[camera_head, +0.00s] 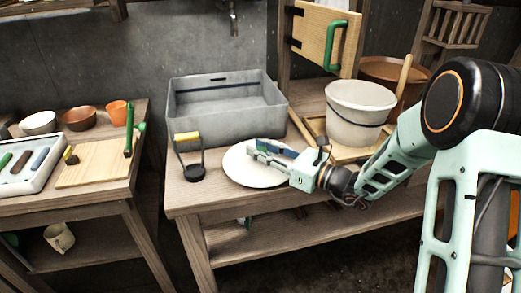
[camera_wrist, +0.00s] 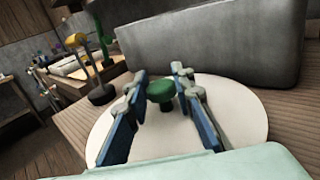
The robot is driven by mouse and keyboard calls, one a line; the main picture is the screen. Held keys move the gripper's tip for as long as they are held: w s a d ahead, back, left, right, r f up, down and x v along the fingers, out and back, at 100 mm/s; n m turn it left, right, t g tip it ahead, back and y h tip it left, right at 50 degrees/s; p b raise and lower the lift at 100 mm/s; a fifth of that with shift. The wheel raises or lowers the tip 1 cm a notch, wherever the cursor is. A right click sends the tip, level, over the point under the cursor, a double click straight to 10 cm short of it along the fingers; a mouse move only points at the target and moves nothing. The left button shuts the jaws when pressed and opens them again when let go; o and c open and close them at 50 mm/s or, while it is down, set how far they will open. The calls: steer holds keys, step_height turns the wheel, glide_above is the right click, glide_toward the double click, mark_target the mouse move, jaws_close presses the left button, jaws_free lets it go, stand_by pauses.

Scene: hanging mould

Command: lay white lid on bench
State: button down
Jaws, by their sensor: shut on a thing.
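The white lid (camera_head: 243,168) is a round flat disc, level over the front middle of the bench (camera_head: 215,195); it also shows in the wrist view (camera_wrist: 248,125). I cannot tell for sure whether it touches the bench top or is slightly above it. Its green knob (camera_wrist: 161,93) stands between the blue-padded fingers of my gripper (camera_wrist: 160,98). My gripper (camera_head: 262,152) reaches in from the right, low over the lid, shut on the knob.
A grey bin (camera_head: 225,115) stands right behind the lid. A black stand with a yellow handle (camera_head: 187,150) is close on the left. A white bucket (camera_head: 358,112) stands to the right. Bare bench remains in front of the lid. A side table (camera_head: 85,195) is further left.

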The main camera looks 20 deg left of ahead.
steer(key=c, duration=1.7)
jaws_free()
steer(key=shift+f, duration=0.1)
steer(key=shift+o, duration=0.2)
steer(key=shift+r, duration=0.25)
steer(key=p+v, duration=0.2)
steer(key=v, duration=1)
steer(key=shift+f, duration=0.1)
